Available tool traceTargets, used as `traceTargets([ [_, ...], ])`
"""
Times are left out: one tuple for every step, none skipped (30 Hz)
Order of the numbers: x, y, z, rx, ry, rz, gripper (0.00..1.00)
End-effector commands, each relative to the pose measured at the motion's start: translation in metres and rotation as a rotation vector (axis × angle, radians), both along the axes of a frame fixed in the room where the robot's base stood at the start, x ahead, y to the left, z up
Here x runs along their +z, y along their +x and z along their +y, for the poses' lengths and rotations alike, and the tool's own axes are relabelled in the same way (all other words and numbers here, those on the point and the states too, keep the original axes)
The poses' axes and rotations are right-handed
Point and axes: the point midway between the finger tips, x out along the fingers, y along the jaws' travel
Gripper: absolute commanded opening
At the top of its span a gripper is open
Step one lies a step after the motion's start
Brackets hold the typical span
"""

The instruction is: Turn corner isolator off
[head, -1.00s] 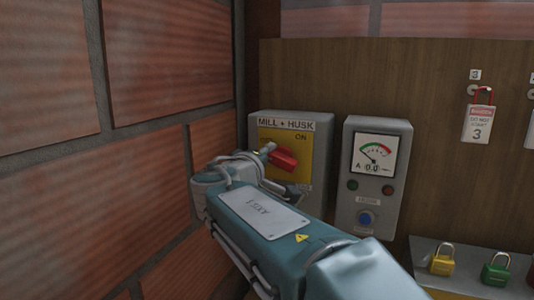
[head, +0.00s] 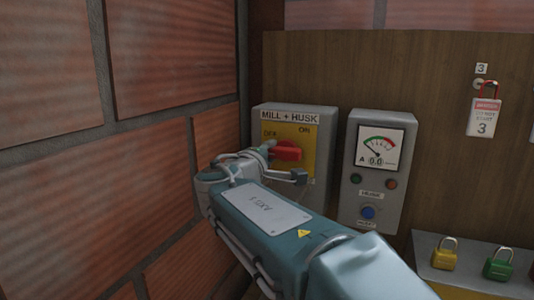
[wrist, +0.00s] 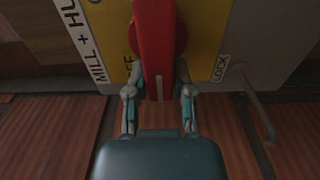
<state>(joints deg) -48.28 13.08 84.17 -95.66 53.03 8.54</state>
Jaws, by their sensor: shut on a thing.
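The corner isolator is a grey box (head: 327,118) labelled MILL + HUSK, with a yellow plate and a red handle (head: 288,152). It is mounted on the wooden board in the corner beside the brick wall. The handle lies about level, its left end toward the OFF mark. In the wrist view the red handle (wrist: 157,45) runs down between the two fingers of my gripper (wrist: 161,85), which are shut on its end.
A grey meter box (head: 379,205) with a dial, lamps and a blue button stands just right of the isolator. The brick wall (head: 165,150) is close on the left. A yellow padlock (head: 444,257) and a green padlock (head: 497,266) sit on a shelf at lower right.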

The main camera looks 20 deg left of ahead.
Motion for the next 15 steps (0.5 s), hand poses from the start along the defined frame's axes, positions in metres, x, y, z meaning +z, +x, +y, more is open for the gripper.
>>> traceTargets([
  [-0.0070,0.0019,-0.0024,-0.010,-0.005,0.012,0.00],
  [-0.0070,0.0019,-0.0025,-0.010,-0.005,0.012,0.00],
  [-0.0070,0.0019,-0.0026,-0.010,-0.005,0.012,0.00],
  [-0.0070,0.0020,-0.0027,-0.010,-0.005,0.012,0.00],
  [-0.0069,0.0020,-0.0028,-0.010,-0.005,0.012,0.40],
  [-0.0067,0.0020,-0.0029,-0.010,-0.004,0.012,0.58],
  [-0.0063,0.0019,-0.0030,-0.010,-0.004,0.011,0.66],
  [-0.0059,0.0018,-0.0029,-0.010,-0.003,0.010,0.66],
  [-0.0052,0.0017,-0.0028,-0.009,-0.003,0.009,0.66],
  [-0.0047,0.0015,-0.0027,-0.009,-0.002,0.009,0.66],
  [-0.0043,0.0014,-0.0025,-0.008,-0.002,0.008,0.66],
  [-0.0039,0.0013,-0.0021,-0.007,-0.002,0.007,0.66],
  [-0.0038,0.0012,-0.0016,-0.007,-0.002,0.007,0.66],
  [-0.0036,0.0010,-0.0010,-0.006,-0.003,0.006,0.66],
  [-0.0035,0.0010,-0.0004,-0.005,-0.003,0.006,0.66],
])
